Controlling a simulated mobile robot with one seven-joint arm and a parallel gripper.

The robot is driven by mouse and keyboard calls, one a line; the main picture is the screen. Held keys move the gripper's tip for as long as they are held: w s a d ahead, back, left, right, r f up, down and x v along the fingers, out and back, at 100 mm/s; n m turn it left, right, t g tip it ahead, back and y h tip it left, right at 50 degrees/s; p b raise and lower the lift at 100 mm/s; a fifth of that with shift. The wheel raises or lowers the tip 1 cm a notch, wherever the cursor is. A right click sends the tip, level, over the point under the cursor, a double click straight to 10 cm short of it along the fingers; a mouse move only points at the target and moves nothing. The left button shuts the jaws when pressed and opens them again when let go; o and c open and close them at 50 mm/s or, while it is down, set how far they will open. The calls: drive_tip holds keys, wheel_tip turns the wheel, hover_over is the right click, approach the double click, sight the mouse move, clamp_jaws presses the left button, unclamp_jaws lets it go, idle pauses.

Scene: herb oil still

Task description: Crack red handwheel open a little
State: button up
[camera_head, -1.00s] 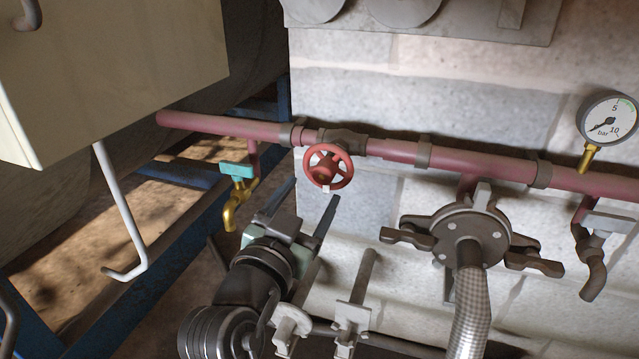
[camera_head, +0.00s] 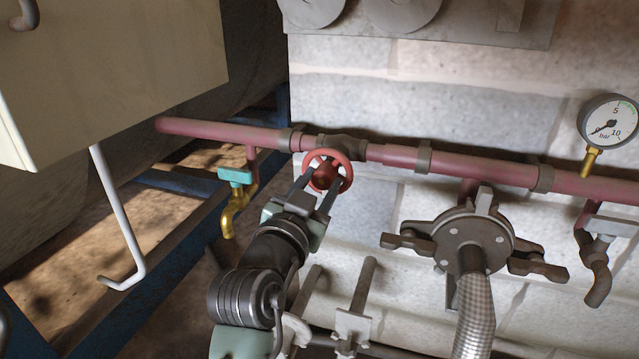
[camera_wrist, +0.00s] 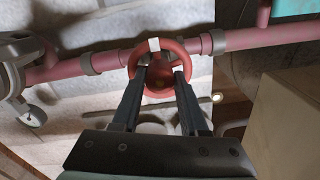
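The red handwheel (camera_head: 345,164) sits on a valve in the pink pipe, in the middle of the head view. In the wrist view the handwheel (camera_wrist: 154,46) faces me, with a white mark on its rim. My gripper (camera_head: 318,190) reaches it from below. Its two fingers are spread apart, and their tips overlap the left and right sides of the rim in the wrist view (camera_wrist: 161,75). I cannot tell whether they touch the rim. The fingers hide parts of the rim and hub.
The pink pipe (camera_head: 400,156) runs along the block wall. A teal-handled brass tap (camera_head: 236,177) hangs to the left. A clamped flange with a braided hose (camera_head: 473,310) and a pressure gauge (camera_head: 607,120) are to the right. A beige box (camera_head: 110,70) is at upper left.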

clamp_jaws()
drive_tip(key=shift+r+n+p, duration=0.1)
drive_tip(key=shift+n+p, duration=0.3)
drive_tip(key=shift+p, duration=0.05)
drive_tip(key=n+p, duration=0.3)
drive_tip(key=shift+n, duration=0.4)
drive_tip(key=n+p, duration=0.3)
drive_tip(key=n, duration=0.2)
drive_tip(key=shift+p, duration=0.4)
drive_tip(key=shift+n, duration=0.3)
drive_tip(key=o, duration=0.7)
unclamp_jaws()
